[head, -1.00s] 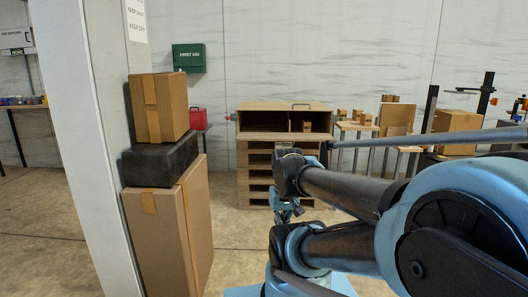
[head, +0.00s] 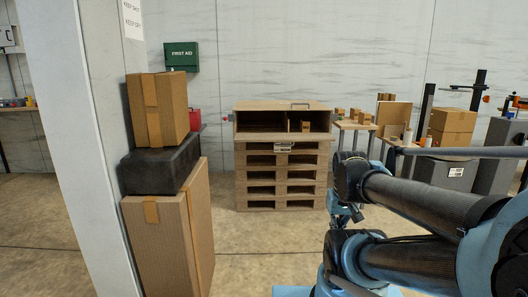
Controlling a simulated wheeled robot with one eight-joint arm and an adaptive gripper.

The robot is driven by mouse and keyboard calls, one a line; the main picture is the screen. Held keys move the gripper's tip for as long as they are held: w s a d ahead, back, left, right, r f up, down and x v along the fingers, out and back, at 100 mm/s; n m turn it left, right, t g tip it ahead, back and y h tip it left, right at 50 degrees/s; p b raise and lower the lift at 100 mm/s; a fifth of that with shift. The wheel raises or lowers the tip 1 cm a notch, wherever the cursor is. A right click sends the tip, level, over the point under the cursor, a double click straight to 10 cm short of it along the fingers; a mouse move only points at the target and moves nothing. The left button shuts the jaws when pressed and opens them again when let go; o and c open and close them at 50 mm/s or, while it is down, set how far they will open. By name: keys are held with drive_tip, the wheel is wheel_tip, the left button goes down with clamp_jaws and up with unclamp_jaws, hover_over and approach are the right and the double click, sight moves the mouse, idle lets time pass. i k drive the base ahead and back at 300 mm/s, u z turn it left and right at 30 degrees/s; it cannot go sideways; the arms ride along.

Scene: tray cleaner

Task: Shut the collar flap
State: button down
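A wooden collar box (head: 236,122) sits on top of a stack of pallets (head: 240,175) against the back wall. Its front is open, showing a dark inside with an upright divider and a small carton (head: 306,126) in the right compartment. A flat wooden board with a dark handle, seemingly the flap (head: 270,106), lies across the top of the collar. My gripper (head: 346,214) seems to hang below the wrist of my folded arm, in front and to the right of the stack, apart from it. Its fingers are too small and overlapped to read.
Tables with small boxes (head: 354,125) stand right of the pallets. The floor before the stack is clear.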

sight(275, 138)
drive_tip(key=z, duration=0.05)
drive_tip(key=i, duration=1)
drive_tip(key=u, duration=0.05)
